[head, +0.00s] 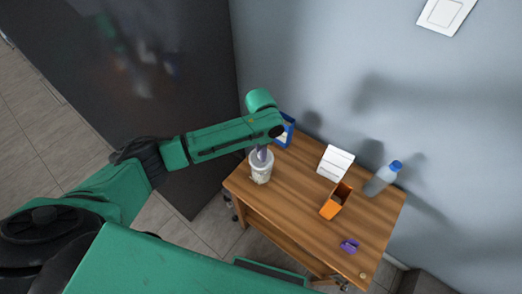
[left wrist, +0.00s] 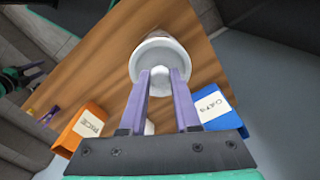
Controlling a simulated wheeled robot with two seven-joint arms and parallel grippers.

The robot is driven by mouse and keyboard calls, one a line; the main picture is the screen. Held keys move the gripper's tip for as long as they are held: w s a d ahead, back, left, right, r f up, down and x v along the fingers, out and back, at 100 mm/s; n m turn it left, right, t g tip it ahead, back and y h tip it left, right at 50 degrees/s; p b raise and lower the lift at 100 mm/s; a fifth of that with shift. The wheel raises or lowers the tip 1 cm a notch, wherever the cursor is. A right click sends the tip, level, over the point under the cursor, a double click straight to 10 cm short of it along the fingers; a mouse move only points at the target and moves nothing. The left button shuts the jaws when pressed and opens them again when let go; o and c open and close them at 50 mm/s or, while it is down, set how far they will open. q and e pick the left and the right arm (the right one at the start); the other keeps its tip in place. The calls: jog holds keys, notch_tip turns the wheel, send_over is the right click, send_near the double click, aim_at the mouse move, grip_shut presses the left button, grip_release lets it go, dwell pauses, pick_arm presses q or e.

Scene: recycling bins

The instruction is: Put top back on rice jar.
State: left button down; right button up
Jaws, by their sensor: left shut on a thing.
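A pale jar (head: 261,172) stands upright at the left end of the wooden table. Its round white rim (left wrist: 138,66) shows in the left wrist view. My left gripper (head: 262,155) points down at the jar's mouth. Its purple fingers are shut on a small white knob (left wrist: 160,76), which looks like part of the jar's lid. I cannot tell whether the lid touches the rim. An orange box (left wrist: 80,130) is labelled RICE; it also shows in the head view (head: 335,203). A dark and green shape, probably my right gripper (left wrist: 30,72), is at the left wrist view's left edge.
A blue box (left wrist: 212,108) labelled OATS stands close beside the jar. A white box (head: 335,162), a blue-capped bottle (head: 381,181) and a purple object (head: 349,246) are on the wooden table (head: 300,180). A wall is behind it.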

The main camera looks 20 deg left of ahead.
dwell(0.4)
pick_arm(q)
jog(key=c, duration=0.6)
grip_release()
jog(key=shift+o, duration=0.2)
notch_tip(320, 180, up, 5)
jog(key=p, duration=0.6)
jog(key=shift+r, duration=0.1)
